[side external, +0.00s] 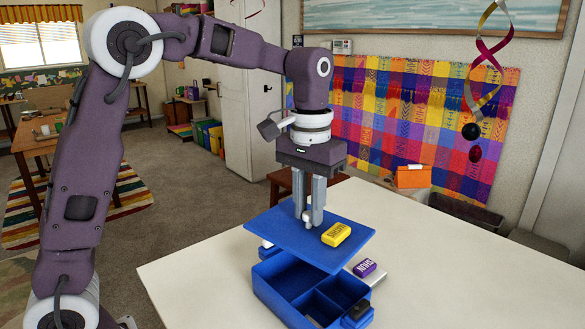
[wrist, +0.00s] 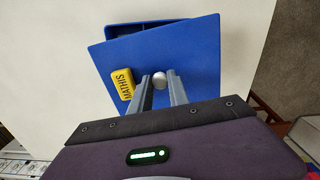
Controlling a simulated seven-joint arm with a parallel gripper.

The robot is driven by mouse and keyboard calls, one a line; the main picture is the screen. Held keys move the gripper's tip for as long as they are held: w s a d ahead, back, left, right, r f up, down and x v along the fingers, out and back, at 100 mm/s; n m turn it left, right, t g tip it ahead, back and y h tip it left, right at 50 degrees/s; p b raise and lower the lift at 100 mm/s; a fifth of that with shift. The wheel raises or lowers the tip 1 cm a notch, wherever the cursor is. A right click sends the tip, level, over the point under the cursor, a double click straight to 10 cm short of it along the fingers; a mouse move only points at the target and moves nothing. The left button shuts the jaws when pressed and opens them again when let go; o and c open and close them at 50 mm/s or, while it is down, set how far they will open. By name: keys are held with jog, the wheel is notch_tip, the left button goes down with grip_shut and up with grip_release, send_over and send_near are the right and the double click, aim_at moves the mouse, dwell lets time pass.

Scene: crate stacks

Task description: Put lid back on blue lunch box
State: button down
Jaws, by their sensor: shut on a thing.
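The blue lid (side external: 290,233) is a flat plate with a pale round knob, held over the blue lunch box (side external: 272,290). My gripper (side external: 309,218) is shut on the lid's knob, which shows between the fingers in the wrist view (wrist: 159,80). A yellow block (side external: 336,234) marked MATHIS lies on top of the lid, beside my fingers. The lid is offset from the box and turned against it; the box's near compartments show uncovered in the side view. The box's rim (wrist: 165,30) shows past the lid in the wrist view. The lid hides the rest of the box.
A purple block (side external: 365,267) and a grey-white item (side external: 376,277) are right of the box. A black block (side external: 357,310) is at the box's near right corner. An orange box (side external: 413,177) stands at the back. The white table (side external: 450,270) is clear to the right.

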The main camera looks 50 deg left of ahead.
aim_at(311, 236)
jog(key=shift+s+d+f+m, duration=0.4)
jog(key=shift+d+f+m, duration=0.05)
jog(key=shift+d, duration=0.1)
jog(key=shift+s+d+f+m, duration=0.35)
jog(key=shift+d+f+m, duration=0.1)
jog(key=shift+d, duration=0.1)
jog(key=shift+f, duration=2.4)
jog(key=shift+f, duration=1.1)
jog(key=c, duration=0.7)
grip_release()
jog(key=shift+r, duration=3.5)
